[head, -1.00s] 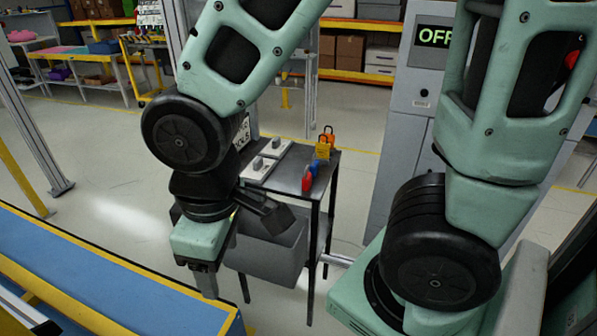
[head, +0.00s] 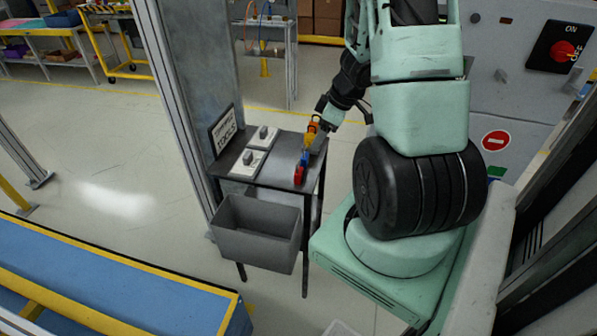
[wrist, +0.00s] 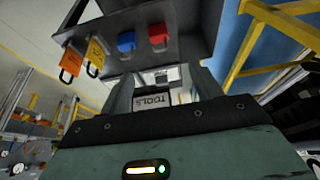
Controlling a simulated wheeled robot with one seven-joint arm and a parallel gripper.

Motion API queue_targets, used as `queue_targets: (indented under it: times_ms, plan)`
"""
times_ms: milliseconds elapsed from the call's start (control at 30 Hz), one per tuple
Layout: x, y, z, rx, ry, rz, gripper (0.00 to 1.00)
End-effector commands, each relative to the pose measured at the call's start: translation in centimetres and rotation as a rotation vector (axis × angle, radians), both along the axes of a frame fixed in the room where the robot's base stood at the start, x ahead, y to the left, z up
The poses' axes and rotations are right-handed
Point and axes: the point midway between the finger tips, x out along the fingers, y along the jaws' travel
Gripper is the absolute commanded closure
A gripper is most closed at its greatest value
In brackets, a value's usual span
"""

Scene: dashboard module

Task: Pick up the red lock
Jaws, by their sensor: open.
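The red lock (head: 299,175) lies near the right edge of the small dark table in the head view. In the wrist view the red lock (wrist: 157,36) shows at the top, with its shackle towards the camera. The blue lock (head: 305,158) is beside it, and also shows in the wrist view (wrist: 127,43).
The dark table (head: 275,181) also holds two grey-knobbed white plates (head: 249,162) and a TOOLS sign (head: 224,132). A grey bin (head: 255,226) hangs at its front. A grey cabinet with a red switch (head: 563,50) stands at right; a blue conveyor (head: 110,285) lies front left.

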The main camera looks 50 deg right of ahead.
Motion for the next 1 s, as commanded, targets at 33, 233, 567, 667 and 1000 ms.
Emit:
queue_targets:
  times_ms: [33, 233, 567, 667, 1000]
  plan:
    - [0.0, 0.1, -0.9, 0.005, 0.002, 0.001, 0.36]
    - [1.4, 0.7, -4.9, 0.007, 0.003, 0.003, 0.36]
    - [3.7, 1.6, -10.3, 0.002, 0.0, 0.005, 0.36]
    - [4.0, 1.7, -10.9, 0.002, 0.001, 0.003, 0.36]
    - [4.7, 1.9, -13.9, 0.002, 0.001, 0.004, 0.36]
